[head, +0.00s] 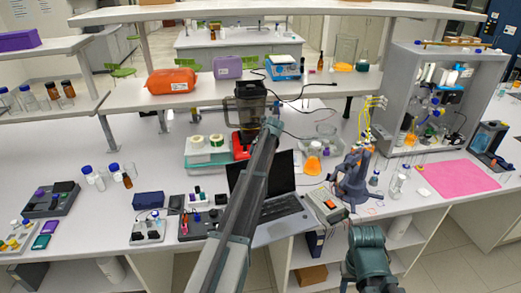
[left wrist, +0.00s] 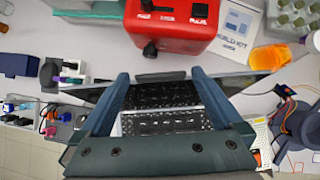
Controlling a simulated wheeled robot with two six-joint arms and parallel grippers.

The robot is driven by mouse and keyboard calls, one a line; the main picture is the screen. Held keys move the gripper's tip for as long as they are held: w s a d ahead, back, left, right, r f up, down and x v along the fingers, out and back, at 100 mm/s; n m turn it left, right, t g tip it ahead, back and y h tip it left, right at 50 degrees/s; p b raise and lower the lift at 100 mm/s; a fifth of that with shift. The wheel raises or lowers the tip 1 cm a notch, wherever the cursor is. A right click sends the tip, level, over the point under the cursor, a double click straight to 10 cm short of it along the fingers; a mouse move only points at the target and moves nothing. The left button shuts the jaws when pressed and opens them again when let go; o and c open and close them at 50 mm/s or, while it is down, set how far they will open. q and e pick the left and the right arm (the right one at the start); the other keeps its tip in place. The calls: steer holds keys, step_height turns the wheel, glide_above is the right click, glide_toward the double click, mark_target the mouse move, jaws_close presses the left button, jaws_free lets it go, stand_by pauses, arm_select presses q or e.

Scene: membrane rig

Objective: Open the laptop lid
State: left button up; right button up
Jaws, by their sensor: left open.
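The black laptop (head: 283,208) sits at the front edge of the bench in the head view. Its dark lid (head: 284,172) stands raised at the back, with the keyboard exposed. In the left wrist view my left gripper (left wrist: 160,75) is open above the laptop. The keyboard (left wrist: 165,122) shows between its fingers, and the dark lid (left wrist: 242,82) runs behind them. Contact with the lid cannot be told.
A red-based appliance (head: 241,146) stands just behind the laptop; it also fills the top of the left wrist view (left wrist: 175,25). A small blue-grey robot arm (head: 354,180) and an orange flask (head: 312,163) stand to the right. A tool tray (head: 190,226) lies left.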

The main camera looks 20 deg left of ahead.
arm_select(q)
steer(key=p+v, duration=0.8)
steer(key=v, duration=0.3)
steer(key=s+d+f+n+g+h+b, duration=0.1)
steer(key=s+d+f+n+b, duration=0.5)
steer(key=s+d+f, duration=0.3)
steer(key=s+d+f+n+g+h+b, duration=0.1)
steer(key=s+d+f+n+b, duration=0.5)
steer(key=s+d, duration=0.5)
steer(key=s+d+f+n+g+b, duration=0.1)
steer(key=s+d+f+n+b, duration=0.4)
steer(key=s, duration=0.5)
steer(key=s+d+f+n+g+h+b, duration=0.1)
steer(key=s+d+f+n+g+b, duration=0.1)
steer(key=s+d+f+n+b, duration=0.4)
steer(key=s+f, duration=0.1)
steer(key=s, duration=0.4)
steer(key=shift+s+d+f+h, duration=0.25)
steer(key=shift+s+d+h, duration=0.05)
steer(key=shift+d, duration=0.05)
